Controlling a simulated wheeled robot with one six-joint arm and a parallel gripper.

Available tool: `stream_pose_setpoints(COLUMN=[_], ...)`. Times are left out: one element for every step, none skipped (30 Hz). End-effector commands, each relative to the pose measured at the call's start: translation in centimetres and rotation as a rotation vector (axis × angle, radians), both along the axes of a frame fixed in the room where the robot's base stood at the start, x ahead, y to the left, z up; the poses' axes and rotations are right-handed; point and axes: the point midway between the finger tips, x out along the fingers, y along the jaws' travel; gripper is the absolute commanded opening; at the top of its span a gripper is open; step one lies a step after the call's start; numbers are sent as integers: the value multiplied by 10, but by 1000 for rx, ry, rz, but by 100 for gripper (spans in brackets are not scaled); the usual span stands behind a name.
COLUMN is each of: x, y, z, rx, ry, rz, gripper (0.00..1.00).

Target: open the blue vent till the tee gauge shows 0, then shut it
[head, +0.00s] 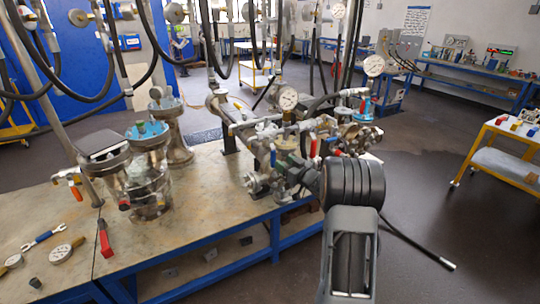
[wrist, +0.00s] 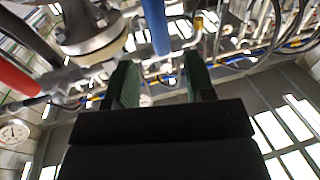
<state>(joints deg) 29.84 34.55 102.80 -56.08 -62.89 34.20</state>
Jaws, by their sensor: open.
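A blue lever handle (wrist: 156,26), which looks like the vent, points down into the gap between my gripper's fingers at the top of the wrist view. My gripper (wrist: 160,66) is open, its two green-faced fingers apart and not closed on the handle. In the head view a blue handle (head: 273,156) shows on the crowded pipework, left of my dark arm. I cannot tell which is the tee gauge, and the needles are too small to read.
A red handle (wrist: 18,76) and a flange (wrist: 90,30) are close on the left in the wrist view. Flanged vessels (head: 149,165), a red-handled valve (head: 105,239) and a wrench (head: 43,237) are on the bench (head: 200,220). Hoses hang above.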

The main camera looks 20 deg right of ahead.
Motion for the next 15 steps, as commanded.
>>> stream_pose_setpoints(x=[10,15,22,26,31,36,40,44,48,51,54,57,59,61,63], y=[4,6,8,10,11,13,15,16,16,17,18,19,20,21,21], z=[2,1,2,1,1,1,1,1,1,1,1,1,1,0,0], rx=[-1,1,1,1,0,-1,1,1,1,0,0,0,0,0,-1], ry=[2,1,0,1,2,2,1,1,1,2,2,1,1,1,2], rz=[3,3,3,2,2,3,3,2,1,1,1,1,1,1,1], gripper=[49,49,49,49,49,49,49,49,49,49,49,49,49,49,49])
